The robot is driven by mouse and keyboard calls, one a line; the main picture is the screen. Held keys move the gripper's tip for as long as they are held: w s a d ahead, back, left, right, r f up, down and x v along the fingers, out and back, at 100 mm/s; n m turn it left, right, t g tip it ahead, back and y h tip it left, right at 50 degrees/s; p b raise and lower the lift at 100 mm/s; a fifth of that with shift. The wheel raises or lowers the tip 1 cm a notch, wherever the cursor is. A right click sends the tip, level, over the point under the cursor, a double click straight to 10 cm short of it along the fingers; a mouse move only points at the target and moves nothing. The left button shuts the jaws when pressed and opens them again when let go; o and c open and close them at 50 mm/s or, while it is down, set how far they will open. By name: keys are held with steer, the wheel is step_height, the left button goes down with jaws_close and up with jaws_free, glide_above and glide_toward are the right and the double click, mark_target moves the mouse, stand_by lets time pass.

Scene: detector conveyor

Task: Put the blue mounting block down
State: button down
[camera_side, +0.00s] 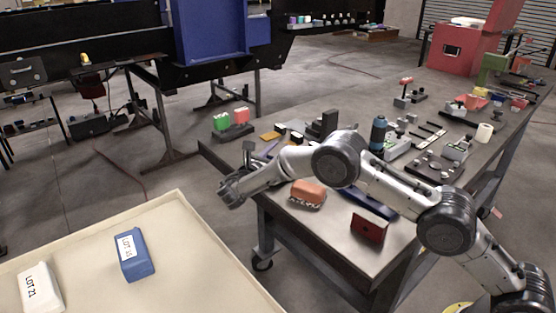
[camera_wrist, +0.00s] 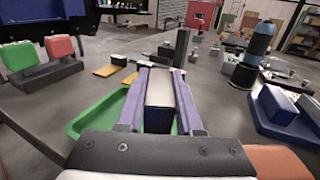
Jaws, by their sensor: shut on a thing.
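My gripper (camera_wrist: 160,74) has two pale purple fingers, shut on the sides of the blue mounting block (camera_wrist: 158,119). In the wrist view the block has a pale top and a dark blue near face. It is held over or close to a green tray (camera_wrist: 85,127) at the near end of the workbench; I cannot tell whether it touches anything below. In the side view my gripper (camera_side: 266,151) is at the bench's left end, partly behind my wrist, and the block cannot be made out there.
Green and red blocks on a dark stand (camera_side: 234,131) are left of my gripper. An orange block (camera_side: 308,192) and a red box (camera_side: 370,226) lie nearer the front. A blue holder (camera_wrist: 292,125) is right. A beige table (camera_side: 190,250) carries a blue block (camera_side: 134,254) and a white one (camera_side: 40,287).

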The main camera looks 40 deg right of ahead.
steer(key=shift+f, duration=1.5)
steer(key=shift+f, duration=0.15)
steer(key=c, duration=0.6)
jaws_free()
steer(key=shift+o, duration=0.2)
steer(key=shift+a, duration=0.1)
steer(key=v, duration=1.1)
steer(key=shift+s+a, duration=0.15)
steer(key=shift+a, duration=0.25)
